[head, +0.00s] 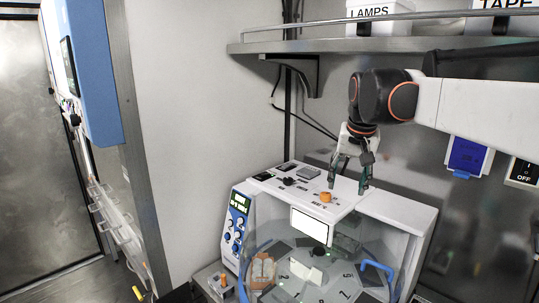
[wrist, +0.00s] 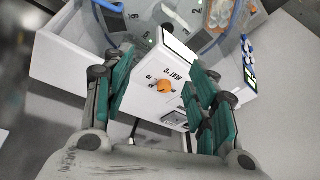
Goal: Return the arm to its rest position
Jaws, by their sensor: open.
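My arm reaches in from the right in the head view, with my gripper (head: 351,177) pointing down above the top of a white bench machine (head: 405,215). The gripper is open and empty, its green-padded fingers spread apart. In the wrist view the fingers of my gripper (wrist: 160,95) stand on either side of the picture. An orange knob (head: 325,197) on the machine's top shows between them, apart from both; it also shows in the wrist view (wrist: 164,87).
A shelf (head: 370,42) with boxes marked LAMPS (head: 378,14) and TAPE (head: 500,18) hangs above the arm. A blue switch box (head: 467,156) is on the wall at right. A blue-edged cabinet (head: 95,75) stands at left. A plain wall lies between.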

